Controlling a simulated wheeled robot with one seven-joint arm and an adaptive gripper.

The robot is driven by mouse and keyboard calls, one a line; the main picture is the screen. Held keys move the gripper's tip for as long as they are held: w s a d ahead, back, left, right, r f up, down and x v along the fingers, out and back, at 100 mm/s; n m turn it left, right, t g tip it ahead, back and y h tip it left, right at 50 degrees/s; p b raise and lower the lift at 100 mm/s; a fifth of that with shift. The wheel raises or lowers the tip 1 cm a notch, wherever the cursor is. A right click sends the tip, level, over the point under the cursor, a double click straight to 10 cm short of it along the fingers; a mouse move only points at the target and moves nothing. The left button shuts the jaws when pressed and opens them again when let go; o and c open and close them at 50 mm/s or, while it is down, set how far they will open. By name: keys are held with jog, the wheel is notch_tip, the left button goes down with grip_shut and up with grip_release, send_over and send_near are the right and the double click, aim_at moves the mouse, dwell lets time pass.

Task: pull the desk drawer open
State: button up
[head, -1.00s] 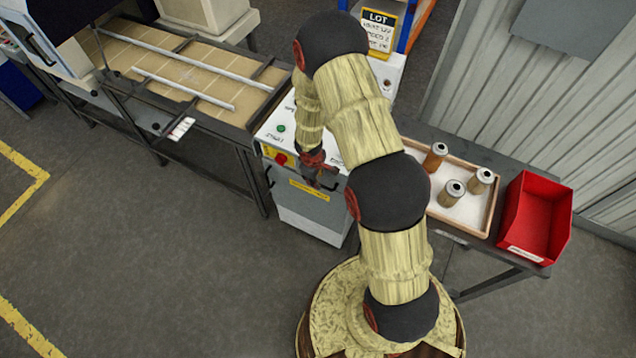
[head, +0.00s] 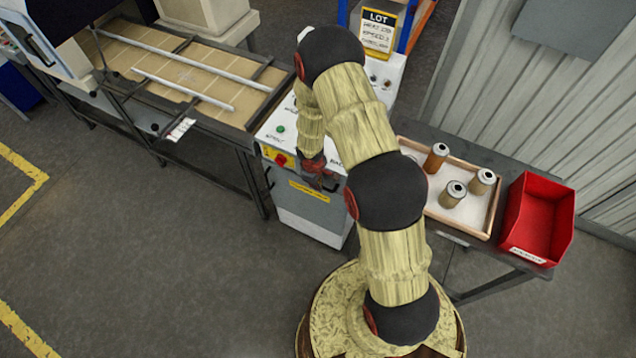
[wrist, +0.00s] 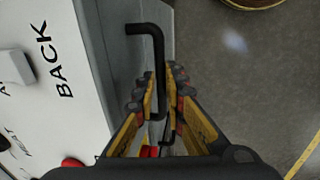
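The desk is a white-topped control cabinet (head: 275,140) with a grey front, left of my arm in the head view. Its drawer front (head: 312,210) lies below a yellow label strip and looks flush with the cabinet. My gripper (head: 318,180) is at this front, partly hidden by my arm. In the wrist view, a black bar handle (wrist: 158,50) stands off the grey front. My gripper (wrist: 161,88) has one finger on each side of the bar, and the pads look closed on it.
A wooden tray (head: 492,215) with 3 cartridges and a red bin (head: 540,215) stand on a table to the right. A conveyor bench (head: 190,75) is at the left. The floor in front is clear.

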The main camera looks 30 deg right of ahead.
grip_shut()
dwell(0.3)
jog(key=s+a+b, duration=0.6)
jog(key=s+a, duration=0.1)
jog(key=a, duration=0.2)
jog(key=s+a+b, duration=0.6)
jog(key=s+a, duration=0.1)
jog(key=a, duration=0.3)
jog(key=shift+a, duration=0.1)
jog(key=o, duration=0.5)
grip_release()
